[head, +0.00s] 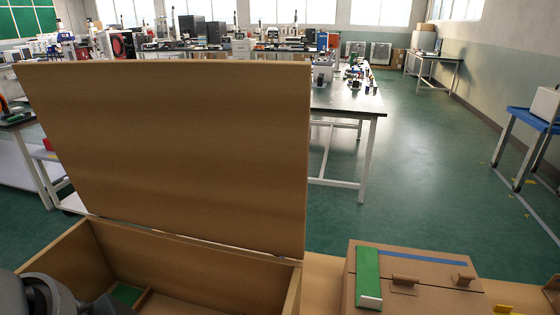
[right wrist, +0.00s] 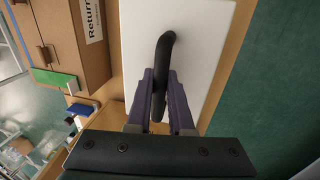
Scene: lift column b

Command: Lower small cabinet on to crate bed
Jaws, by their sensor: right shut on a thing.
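A wooden crate (head: 65,252) stands open in front of me, its large brown lid (head: 170,150) raised upright. Inside show a green patch (head: 127,294) and a low wooden strip; most of its bed is below the picture. In the right wrist view, my right gripper (right wrist: 160,105) is shut on a black curved handle (right wrist: 165,50) on a white panel (right wrist: 205,60), seemingly the small cabinet. The cabinet's underside and what is beneath it are hidden. My grey left arm enters the head view at bottom left; its fingertips cannot be made out.
A cardboard box (head: 415,268) with a green strip and blue tape sits right of the crate. A lettered label (right wrist: 91,20) shows on a cardboard side in the wrist view. A workbench (head: 345,100) stands behind the lid; a blue table (head: 530,117) is far right. Green floor between is clear.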

